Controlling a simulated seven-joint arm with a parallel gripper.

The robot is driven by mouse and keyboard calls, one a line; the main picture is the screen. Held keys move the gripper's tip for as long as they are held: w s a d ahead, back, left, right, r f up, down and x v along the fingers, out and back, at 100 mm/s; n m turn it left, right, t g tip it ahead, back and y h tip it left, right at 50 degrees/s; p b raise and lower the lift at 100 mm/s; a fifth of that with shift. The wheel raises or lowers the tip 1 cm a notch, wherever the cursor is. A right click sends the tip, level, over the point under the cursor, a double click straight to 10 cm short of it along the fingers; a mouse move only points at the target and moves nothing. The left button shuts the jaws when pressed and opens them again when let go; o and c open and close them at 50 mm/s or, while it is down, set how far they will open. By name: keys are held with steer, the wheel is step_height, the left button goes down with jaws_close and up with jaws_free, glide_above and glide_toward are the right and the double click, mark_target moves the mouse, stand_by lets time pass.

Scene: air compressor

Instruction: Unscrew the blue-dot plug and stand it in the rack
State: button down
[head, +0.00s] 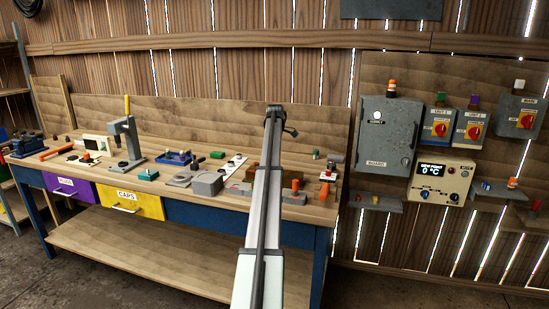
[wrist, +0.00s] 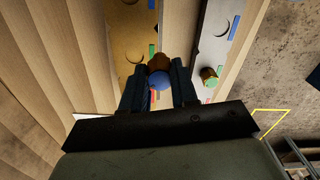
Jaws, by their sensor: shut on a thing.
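In the wrist view my gripper (wrist: 160,84) is shut on the blue-dot plug (wrist: 160,79), whose round blue top shows between the two dark fingers. The plug's lower part is hidden, so I cannot tell whether it is seated or free. A brown rounded piece (wrist: 158,62) shows right beside the blue top. A brown-yellow plate (wrist: 126,35) with holes and coloured marks lies under and above the fingers. A pale grey strip (wrist: 212,45) with similar marks lies to the right; I cannot tell which is the rack.
A green-topped plug (wrist: 208,74) stands on the grey strip, close right of the fingers. In the head view the workbench (head: 200,205) carries a drill-press-like stand (head: 131,140), grey blocks (head: 206,183) and small parts. A grey cabinet (head: 387,133) hangs at right.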

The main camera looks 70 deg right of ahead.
steer(key=s+a+f, duration=0.1)
steer(key=s+a, duration=0.2)
steer(key=a, duration=0.7)
steer(key=shift+n, duration=0.3)
steer(key=shift+w+d+f, duration=0.1)
steer(key=shift+f, duration=1.6)
steer(key=shift+w+d+f, duration=0.1)
steer(key=shift+f, duration=1.6)
steer(key=shift+f, duration=0.4)
steer(key=c, duration=0.8)
jaws_free()
steer(key=shift+r, duration=0.15)
steer(key=shift+r, duration=2.35)
